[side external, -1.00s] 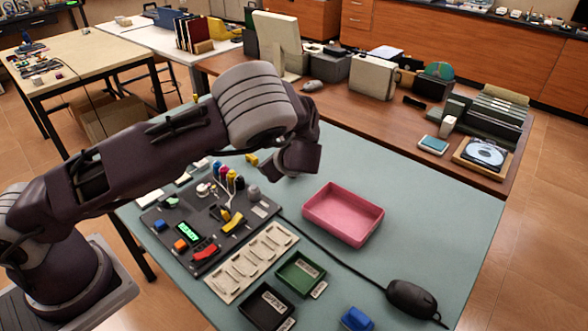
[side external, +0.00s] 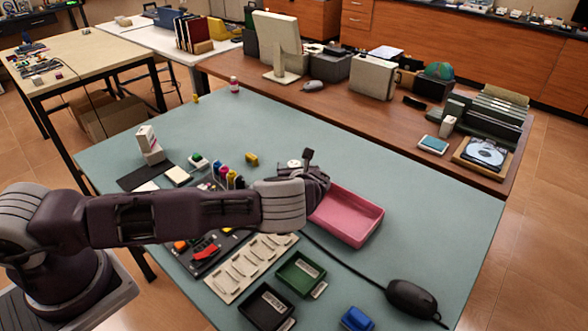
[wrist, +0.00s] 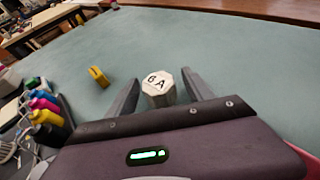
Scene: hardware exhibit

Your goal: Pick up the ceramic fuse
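The ceramic fuse is a white, many-sided piece marked "6 A" (wrist: 158,91). In the wrist view it stands between the two fingers of my gripper (wrist: 160,76), with narrow gaps at its sides. The gripper is open, and no grip on the fuse shows. In the side external view a small white round top (side external: 294,163), apparently the fuse, shows just left of my gripper (side external: 304,161). The gripper is low over the table, beside the pink tray's far-left corner. The lower part of the fuse is hidden there.
The pink tray (side external: 352,229) is close at the gripper's right. A yellow block (side external: 252,159) and a panel with coloured plugs (side external: 224,174) lie to the left. Green (side external: 300,272) and black trays are nearer. The teal table (side external: 300,120) beyond is clear.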

